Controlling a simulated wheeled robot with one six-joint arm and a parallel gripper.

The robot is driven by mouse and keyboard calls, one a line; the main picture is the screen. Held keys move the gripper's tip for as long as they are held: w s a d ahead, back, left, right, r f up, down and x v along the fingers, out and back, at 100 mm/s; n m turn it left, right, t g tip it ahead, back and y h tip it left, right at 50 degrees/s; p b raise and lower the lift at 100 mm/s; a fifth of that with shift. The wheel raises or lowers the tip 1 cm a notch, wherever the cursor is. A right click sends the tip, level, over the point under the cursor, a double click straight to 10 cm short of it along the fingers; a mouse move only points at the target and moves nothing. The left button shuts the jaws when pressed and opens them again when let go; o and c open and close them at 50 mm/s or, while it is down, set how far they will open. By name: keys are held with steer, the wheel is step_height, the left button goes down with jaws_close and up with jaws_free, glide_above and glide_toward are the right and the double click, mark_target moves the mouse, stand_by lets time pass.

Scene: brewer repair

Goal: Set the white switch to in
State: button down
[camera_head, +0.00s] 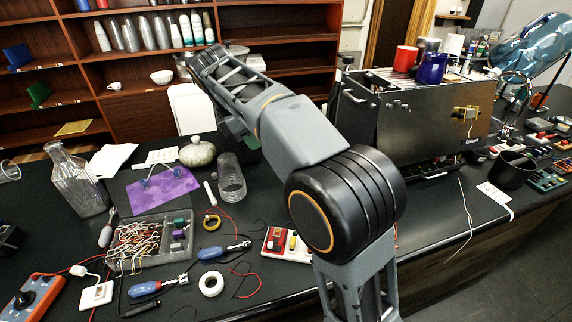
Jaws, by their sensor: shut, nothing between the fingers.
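A brass-coloured plate with a small pale part (466,114) is on the front of the steel brewer (420,125). I cannot tell which of these is the white switch, or its setting. My arm reaches up and left across the middle; my gripper is not visible, hidden behind the arm or out of sight.
Red and blue mugs (405,58) stand on the brewer. A black cup (513,170) stands right. The front right counter is mostly clear.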

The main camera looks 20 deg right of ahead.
steer(key=shift+d+f, duration=1.3)
steer(key=shift+f, duration=0.25)
steer(key=shift+d+f, duration=1.3)
steer(key=shift+f, duration=0.2)
steer(key=shift+d+f, duration=1.3)
steer(key=shift+f, duration=0.25)
